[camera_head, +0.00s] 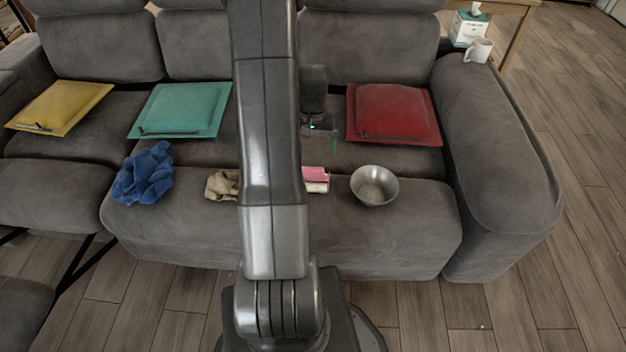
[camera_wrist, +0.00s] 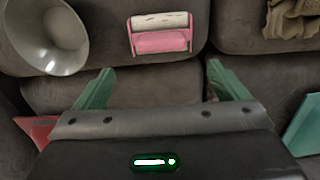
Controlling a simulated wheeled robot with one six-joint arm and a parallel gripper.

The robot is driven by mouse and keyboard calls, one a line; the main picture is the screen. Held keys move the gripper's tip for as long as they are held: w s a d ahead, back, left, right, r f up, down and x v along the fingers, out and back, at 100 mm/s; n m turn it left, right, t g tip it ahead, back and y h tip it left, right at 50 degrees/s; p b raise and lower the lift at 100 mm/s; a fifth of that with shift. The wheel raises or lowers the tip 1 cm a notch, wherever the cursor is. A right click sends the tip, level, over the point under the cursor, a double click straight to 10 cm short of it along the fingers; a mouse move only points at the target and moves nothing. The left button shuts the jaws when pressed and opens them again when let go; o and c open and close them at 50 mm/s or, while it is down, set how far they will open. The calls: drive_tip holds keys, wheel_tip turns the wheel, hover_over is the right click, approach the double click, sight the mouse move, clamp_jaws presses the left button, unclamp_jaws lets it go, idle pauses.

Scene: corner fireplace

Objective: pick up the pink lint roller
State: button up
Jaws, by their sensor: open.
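The pink lint roller (camera_wrist: 160,36) lies on the grey sofa seat, with a white roll beside its pink part in the wrist view. In the head view the lint roller (camera_head: 317,180) shows just right of my arm, which hides part of it. My gripper (camera_wrist: 162,80) is open and empty, its two green fingers spread apart. In the wrist view the lint roller lies beyond the fingertips, between their lines, and apart from them. In the head view my gripper (camera_head: 333,142) is partly hidden and hangs above the seat behind the lint roller.
A metal bowl (camera_head: 375,186) sits right of the lint roller. A beige cloth (camera_head: 222,185) and a blue cloth (camera_head: 146,175) lie to the left. Red (camera_head: 394,114), teal (camera_head: 181,108) and yellow (camera_head: 60,106) cushions lie farther back. A white mug (camera_head: 478,50) stands on the right armrest.

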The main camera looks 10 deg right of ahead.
sight(312, 168)
wheel_tip(312, 168, down, 11)
drive_tip(key=shift+s+a+r+b, duration=0.1)
drive_tip(key=shift+r+b, duration=0.1)
drive_tip(key=shift+b, duration=0.7)
drive_tip(key=shift+r, duration=0.1)
drive_tip(key=c, duration=1.1)
wheel_tip(312, 168, up, 10)
drive_tip(key=shift+p, duration=1)
drive_tip(key=shift+o, duration=0.9)
drive_tip(key=shift+a, duration=0.1)
drive_tip(key=shift+c, duration=0.2)
